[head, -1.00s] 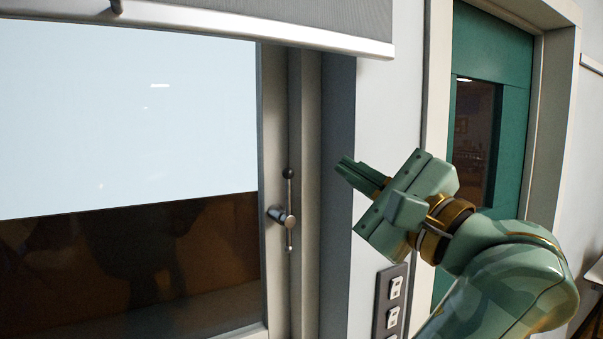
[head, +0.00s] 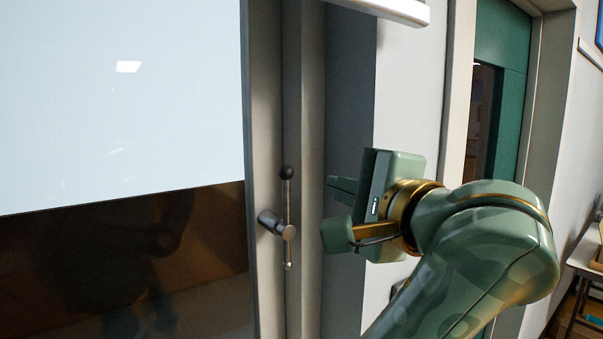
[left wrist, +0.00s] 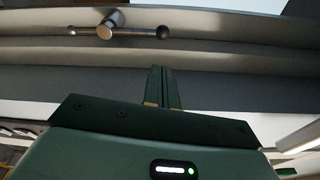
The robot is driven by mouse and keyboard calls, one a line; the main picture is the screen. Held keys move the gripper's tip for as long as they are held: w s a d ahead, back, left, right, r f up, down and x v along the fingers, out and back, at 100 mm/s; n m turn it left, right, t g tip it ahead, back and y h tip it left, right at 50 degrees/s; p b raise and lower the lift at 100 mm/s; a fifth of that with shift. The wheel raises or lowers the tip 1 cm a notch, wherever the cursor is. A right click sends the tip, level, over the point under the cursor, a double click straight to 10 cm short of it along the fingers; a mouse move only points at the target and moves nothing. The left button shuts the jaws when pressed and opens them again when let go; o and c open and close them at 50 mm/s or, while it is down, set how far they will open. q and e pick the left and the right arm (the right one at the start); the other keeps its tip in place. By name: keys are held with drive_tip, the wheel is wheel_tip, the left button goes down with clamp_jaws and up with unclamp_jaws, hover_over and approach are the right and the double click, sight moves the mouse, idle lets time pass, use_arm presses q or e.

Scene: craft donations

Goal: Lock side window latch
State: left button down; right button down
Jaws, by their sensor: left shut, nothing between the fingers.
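The side window latch (head: 288,232) sits on the grey window frame (head: 262,100). It has a round metal hub and a thin upright rod with a dark ball knob (head: 287,172) at its top end. In the left wrist view the latch (left wrist: 110,25) lies across the top, with the ball (left wrist: 162,32) just beyond my fingertips. My left gripper (head: 332,187) is to the right of the rod, a little below the knob's height. Its fingers (left wrist: 161,70) are shut together and empty, pointing at the frame. It appears apart from the latch. My right gripper is out of view.
The window glass (head: 120,110) fills the left side, pale above and dark below. The end of the blind's bar (head: 400,10) hangs above. A teal door (head: 510,90) and a table (head: 590,258) stand at the right, behind my arm.

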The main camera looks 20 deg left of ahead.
sight(305, 175)
use_arm(q)
drive_tip(key=x, duration=0.9)
drive_tip(key=shift+r, duration=0.15)
drive_tip(key=shift+w+a, duration=0.35)
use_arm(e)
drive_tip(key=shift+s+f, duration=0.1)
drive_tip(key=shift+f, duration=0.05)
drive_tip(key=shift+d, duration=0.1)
